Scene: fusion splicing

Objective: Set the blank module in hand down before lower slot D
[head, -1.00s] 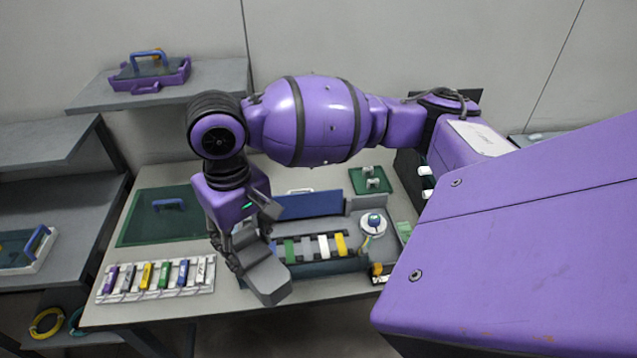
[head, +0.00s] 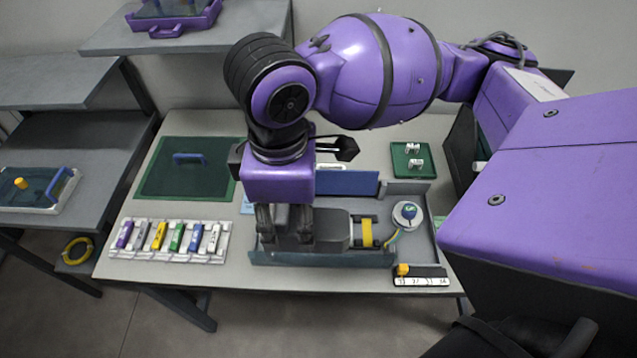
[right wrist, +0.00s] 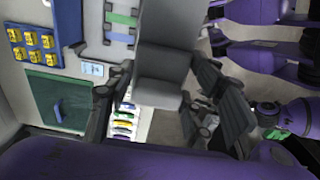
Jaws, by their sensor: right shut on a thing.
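My right gripper (head: 290,238) points down over the long grey tray (head: 325,260) on the bench and is shut on the blank module (head: 333,232), a plain dark grey block. In the right wrist view the blank module (right wrist: 162,65) sits between the two fingers. In the head view it is close over the tray, left of a yellow module (head: 367,232). The gripper and block hide most of the tray's slots; I cannot pick out lower slot D or tell whether the block touches down. My left gripper does not show.
A white rack (head: 170,257) of several coloured modules lies left of the tray. A green mat (head: 185,168) with a blue handle is behind it. A blue panel (head: 347,183) stands behind the tray; a round white spool (head: 407,214) and a numbered strip (head: 421,281) are at right.

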